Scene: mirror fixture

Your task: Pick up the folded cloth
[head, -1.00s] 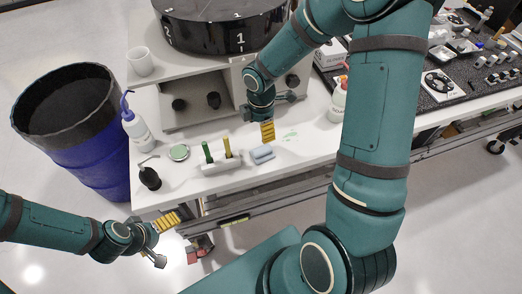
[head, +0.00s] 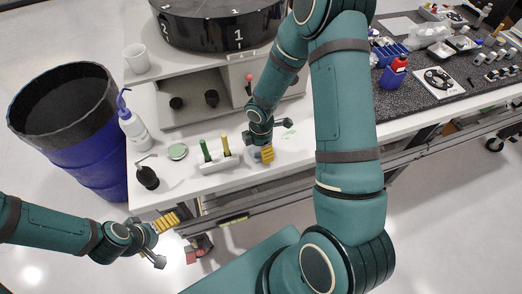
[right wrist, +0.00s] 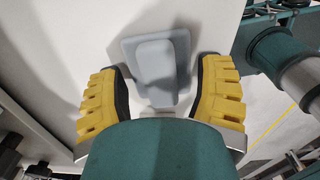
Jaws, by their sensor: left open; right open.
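The folded cloth (right wrist: 157,52) is a pale blue-grey pad lying on the white bench. In the right wrist view it sits between and slightly ahead of the two yellow-padded fingers of my right gripper (right wrist: 160,80), which are spread apart. A gap shows on both sides of most of it, so it is not clamped. In the head view my right gripper (head: 265,153) is low over the bench and hides most of the cloth. My left gripper (head: 166,240) is open and empty off the bench's front left corner.
A white holder (head: 222,164) with a green and a yellow-handled tool stands left of the right gripper. A dark bottle (head: 148,178), a wash bottle (head: 133,128) and a round green lid (head: 178,152) are further left. A black carousel (head: 215,25) stands behind. A blue bin (head: 88,165) is beside the bench.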

